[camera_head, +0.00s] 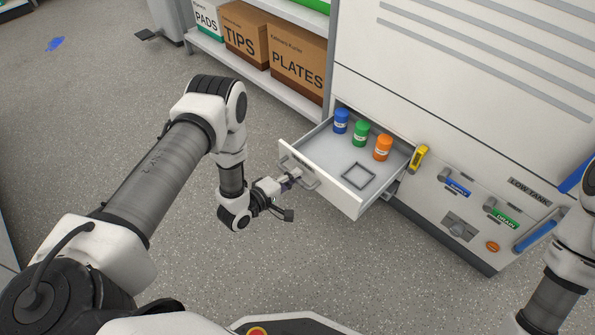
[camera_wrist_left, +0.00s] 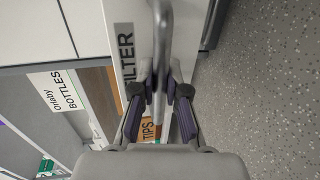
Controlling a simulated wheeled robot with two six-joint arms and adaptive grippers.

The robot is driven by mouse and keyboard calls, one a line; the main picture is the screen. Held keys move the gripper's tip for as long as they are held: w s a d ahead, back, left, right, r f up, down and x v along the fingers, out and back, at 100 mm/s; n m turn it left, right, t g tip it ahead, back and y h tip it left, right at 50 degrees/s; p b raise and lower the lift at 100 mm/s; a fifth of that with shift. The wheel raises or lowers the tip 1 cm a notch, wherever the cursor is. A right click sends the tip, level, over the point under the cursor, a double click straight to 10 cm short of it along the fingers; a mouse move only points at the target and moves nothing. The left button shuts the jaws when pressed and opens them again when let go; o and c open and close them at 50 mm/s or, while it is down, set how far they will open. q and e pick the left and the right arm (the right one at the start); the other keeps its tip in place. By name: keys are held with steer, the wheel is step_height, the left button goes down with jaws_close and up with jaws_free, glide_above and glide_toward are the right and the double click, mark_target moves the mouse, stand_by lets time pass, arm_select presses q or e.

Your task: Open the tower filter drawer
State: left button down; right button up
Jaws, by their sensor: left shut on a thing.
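The filter drawer (camera_head: 345,193) is pulled out from the white tower (camera_head: 450,110) in the head view. Blue, green and orange capped bottles (camera_head: 361,134) stand inside it, and a square grey frame lies on its floor. My left gripper (camera_head: 291,181) is at the drawer's front, shut on its grey bar handle (camera_head: 303,178). In the left wrist view the fingers (camera_wrist_left: 160,92) close on either side of the handle bar (camera_wrist_left: 162,45), next to the FILTER label (camera_wrist_left: 125,55). My right gripper is out of view; only part of my right arm shows at the right edge.
A shelf with TIPS (camera_head: 244,36) and PLATES (camera_head: 298,72) boxes stands behind the drawer. A yellow handle (camera_head: 419,157), a blue handle (camera_head: 457,188) and a green DRAIN handle (camera_head: 504,217) stick out from the tower's lower front. The speckled floor before the drawer is clear.

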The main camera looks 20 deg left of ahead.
arm_select(q)
steer(key=c, duration=1.2)
jaws_free()
steer(key=v, duration=1.2)
